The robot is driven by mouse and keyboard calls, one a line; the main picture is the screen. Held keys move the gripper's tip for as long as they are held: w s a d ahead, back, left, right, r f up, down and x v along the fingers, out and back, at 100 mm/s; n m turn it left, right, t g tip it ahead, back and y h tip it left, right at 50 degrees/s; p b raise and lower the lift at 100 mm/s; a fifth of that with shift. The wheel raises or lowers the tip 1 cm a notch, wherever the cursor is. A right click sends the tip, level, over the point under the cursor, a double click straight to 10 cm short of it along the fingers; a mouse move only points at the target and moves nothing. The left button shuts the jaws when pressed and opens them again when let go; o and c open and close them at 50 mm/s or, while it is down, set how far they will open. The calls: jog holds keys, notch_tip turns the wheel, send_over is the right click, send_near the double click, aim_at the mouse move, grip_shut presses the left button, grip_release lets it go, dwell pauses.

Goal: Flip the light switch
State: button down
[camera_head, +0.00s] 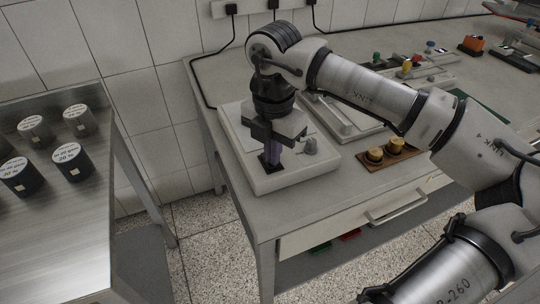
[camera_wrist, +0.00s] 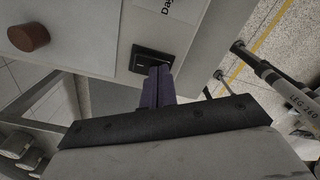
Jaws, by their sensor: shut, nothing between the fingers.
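The light switch (camera_wrist: 150,60) is a black rocker in a dark frame on the front part of a white box-shaped device. It shows in the upper middle of the wrist view. The white device (camera_head: 262,183) stands on the left end of the bench. My gripper (camera_head: 271,164) points down over the device's front left part, with purple fingers shut and empty. In the wrist view the fingertips (camera_wrist: 160,70) are at the switch's near edge and overlap it. I cannot tell whether they touch it. The fingers partly hide the switch.
A wooden board (camera_head: 408,152) with brass weights lies to the right. A metal table (camera_head: 85,170) with dark canisters stands left, across a floor gap.

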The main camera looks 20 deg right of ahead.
jog(key=shift+r+p, duration=1.65)
jog(key=shift+r, duration=1.8)
